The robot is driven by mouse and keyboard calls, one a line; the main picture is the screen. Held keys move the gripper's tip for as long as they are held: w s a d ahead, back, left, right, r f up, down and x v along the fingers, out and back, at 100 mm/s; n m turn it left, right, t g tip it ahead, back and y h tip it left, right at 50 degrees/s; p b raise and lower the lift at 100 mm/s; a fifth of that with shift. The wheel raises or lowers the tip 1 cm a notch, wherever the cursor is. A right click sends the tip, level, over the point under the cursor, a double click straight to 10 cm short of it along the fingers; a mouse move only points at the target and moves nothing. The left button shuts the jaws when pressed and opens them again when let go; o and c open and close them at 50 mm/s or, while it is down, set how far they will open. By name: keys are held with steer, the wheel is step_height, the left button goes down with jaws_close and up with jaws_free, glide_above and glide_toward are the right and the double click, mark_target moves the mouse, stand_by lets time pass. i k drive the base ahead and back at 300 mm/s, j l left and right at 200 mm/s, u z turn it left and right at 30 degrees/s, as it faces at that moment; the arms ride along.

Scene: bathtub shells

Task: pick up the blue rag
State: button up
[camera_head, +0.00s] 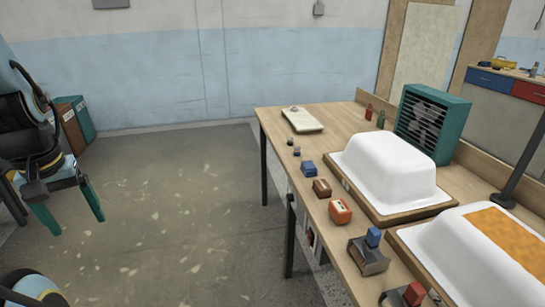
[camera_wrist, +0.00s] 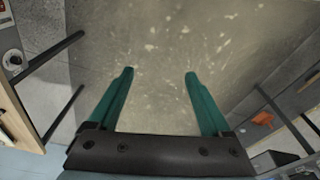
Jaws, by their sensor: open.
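A small blue item (camera_head: 308,167) lies near the left edge of the wooden table (camera_head: 290,125) in the head view. It looks like a small block, and I cannot tell whether it is the rag. A second small blue piece (camera_head: 373,237) stands in a grey metal holder (camera_head: 368,258) nearer the front. My gripper (camera_head: 72,214) hangs over open floor at the left, well away from the table. In the wrist view my gripper (camera_wrist: 160,75) has its teal fingers wide apart with only floor between them.
Two white tub shells (camera_head: 385,165) (camera_head: 450,250), a teal fan heater (camera_head: 432,122) and a dark post (camera_head: 525,165) stand farther right. The floor (camera_head: 170,210) left of the table is clear.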

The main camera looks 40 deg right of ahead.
mark_target(308, 168)
steer(key=i+l+z, duration=0.35)
steer(key=i+z, duration=0.35)
steer(key=i, duration=0.25)
steer(key=i+z, duration=0.4)
steer(key=i+j, duration=0.05)
steer(key=i, duration=0.05)
